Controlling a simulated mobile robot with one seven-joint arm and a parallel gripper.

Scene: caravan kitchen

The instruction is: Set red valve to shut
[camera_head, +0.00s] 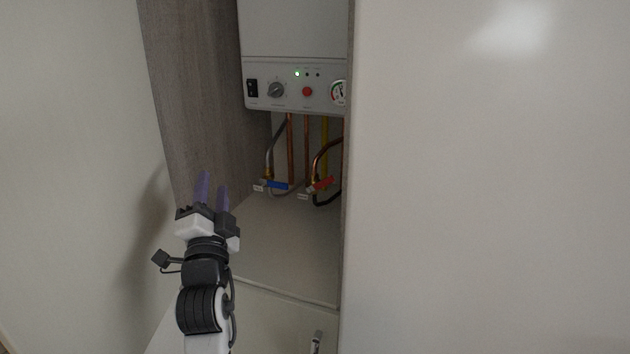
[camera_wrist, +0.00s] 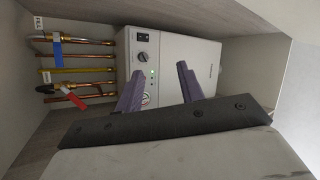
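The red valve handle (camera_head: 323,184) sits on a copper pipe below the boiler, right of the blue valve handle (camera_head: 277,185). In the head view it lies roughly level, slightly tilted up to the right. In the wrist view the red handle (camera_wrist: 75,100) shows at the left, slanted to its pipe, and the blue handle (camera_wrist: 57,46) is above it, across its pipe. My gripper (camera_head: 212,190) is open and empty at the cupboard's front left, well apart from the valves. Its two purple fingers (camera_wrist: 160,88) also show in the wrist view, spread apart.
The white boiler (camera_head: 295,80) hangs above the valves, with a knob, red button and gauge. Copper pipes (camera_head: 291,150) and a yellow pipe run down behind them. The grey side wall (camera_head: 205,90) and a large white panel (camera_head: 480,200) bound the opening. The cupboard floor (camera_head: 285,245) is clear.

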